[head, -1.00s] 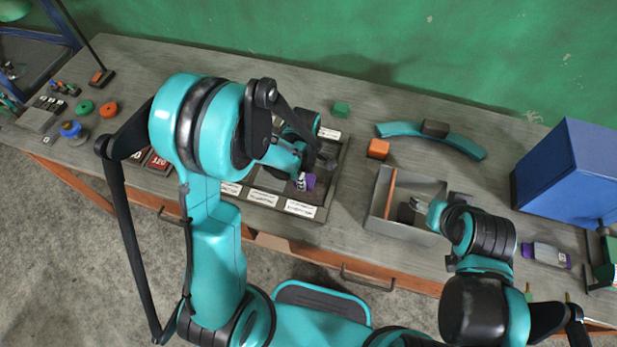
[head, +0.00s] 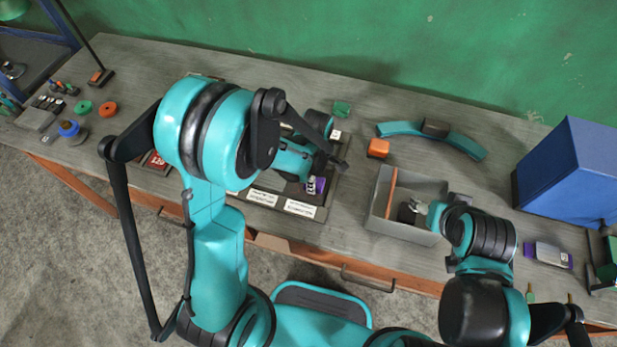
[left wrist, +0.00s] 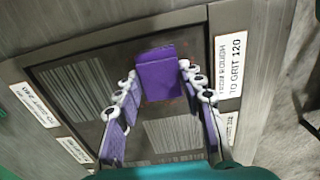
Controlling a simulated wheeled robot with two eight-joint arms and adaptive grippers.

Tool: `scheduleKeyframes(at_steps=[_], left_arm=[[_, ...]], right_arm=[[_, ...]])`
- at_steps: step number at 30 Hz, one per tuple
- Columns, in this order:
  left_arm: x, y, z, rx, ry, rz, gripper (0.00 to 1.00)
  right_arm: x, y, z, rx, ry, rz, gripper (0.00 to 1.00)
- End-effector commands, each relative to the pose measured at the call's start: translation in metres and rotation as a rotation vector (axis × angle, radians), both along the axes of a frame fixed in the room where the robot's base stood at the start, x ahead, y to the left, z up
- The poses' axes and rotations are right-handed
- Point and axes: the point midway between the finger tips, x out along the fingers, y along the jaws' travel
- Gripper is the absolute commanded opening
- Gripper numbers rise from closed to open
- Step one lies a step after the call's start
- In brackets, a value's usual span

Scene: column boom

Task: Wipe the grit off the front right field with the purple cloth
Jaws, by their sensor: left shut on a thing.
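The purple cloth (left wrist: 157,75) is a small folded block between the fingertips of my left gripper (left wrist: 156,85), which is shut on it. In the head view the cloth (head: 313,184) shows as a purple patch over the right part of the dark framed board (head: 322,212). In the left wrist view it lies over a dark area of the board, beside two lighter streaked fields (left wrist: 172,134).
White labels (head: 300,208) line the board's front edge. The grey open bin (head: 425,185) stands right of the board, with an orange block (head: 378,147), a teal curved piece (head: 460,142) and a blue box (head: 570,175) beyond.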

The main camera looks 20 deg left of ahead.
Motion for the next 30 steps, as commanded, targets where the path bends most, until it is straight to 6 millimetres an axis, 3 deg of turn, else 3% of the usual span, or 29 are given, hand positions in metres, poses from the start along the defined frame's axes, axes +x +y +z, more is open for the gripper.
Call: scheduleKeyframes(at_steps=[11, 30], left_arm=[[0.0, -0.002, -0.001, -0.002, 0.0, 0.0, 0.1], [0.001, 0.035, 0.002, -0.001, 0.0, 0.0, 0.1]], right_arm=[[0.0, 0.0, -0.001, 0.0, 0.0, 0.0, 0.63], [0.0, 0.0, -0.005, 0.0, 0.0, 0.0, 0.63]])
